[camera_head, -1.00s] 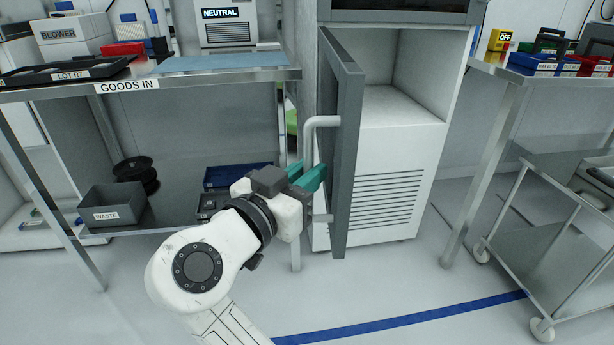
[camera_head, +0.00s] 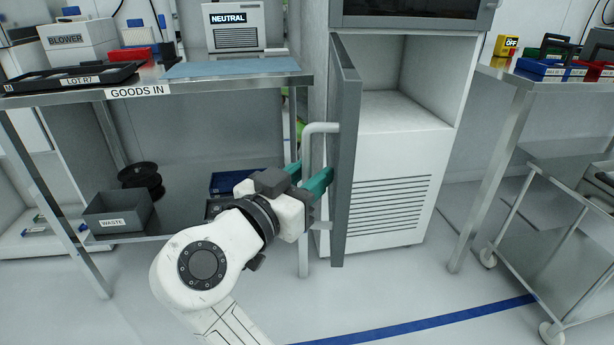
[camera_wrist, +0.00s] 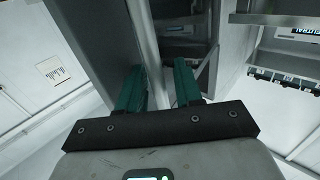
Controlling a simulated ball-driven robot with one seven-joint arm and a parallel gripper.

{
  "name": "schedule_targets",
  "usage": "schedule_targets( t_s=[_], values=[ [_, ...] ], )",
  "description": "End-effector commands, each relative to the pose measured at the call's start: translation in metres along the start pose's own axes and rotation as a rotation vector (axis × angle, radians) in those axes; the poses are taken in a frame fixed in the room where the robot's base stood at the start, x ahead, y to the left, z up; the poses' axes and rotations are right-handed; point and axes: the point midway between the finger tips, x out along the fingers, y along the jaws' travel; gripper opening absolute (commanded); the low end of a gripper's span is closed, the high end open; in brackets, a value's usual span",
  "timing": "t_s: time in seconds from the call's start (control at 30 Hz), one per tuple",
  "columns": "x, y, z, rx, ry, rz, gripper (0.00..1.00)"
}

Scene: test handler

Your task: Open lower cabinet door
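The lower cabinet door (camera_head: 346,160) is a grey panel. It stands swung out toward me, nearly edge-on, and the white compartment behind it is uncovered. Its light tubular handle (camera_head: 306,150) is on the door's left face. My gripper (camera_head: 309,178) is at the lower part of the handle, with its teal fingers spread. In the wrist view the fingers (camera_wrist: 160,88) are apart, with the pale handle bar (camera_wrist: 145,45) running between them and some gap at the right finger. Contact with the bar cannot be told.
The cabinet (camera_head: 395,190) has a louvred lower front. A steel goods-in table (camera_head: 290,82) stands at left with a grey waste bin (camera_head: 118,213) on its lower shelf. A steel table (camera_head: 510,85) and a cart (camera_head: 560,215) stand at right. Floor in front is clear.

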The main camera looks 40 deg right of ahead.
Motion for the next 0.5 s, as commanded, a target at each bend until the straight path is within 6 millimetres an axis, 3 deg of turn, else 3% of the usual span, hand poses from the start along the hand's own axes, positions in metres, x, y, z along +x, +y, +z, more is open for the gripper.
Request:
schedule_targets(
  t_s=[0.27,0.5],
  values=[
    [-0.007,0.0,0.0,-0.001,0.001,-0.003,0.35],
    [-0.047,-0.001,-0.002,-0.002,0.002,-0.005,0.35]
  ],
)
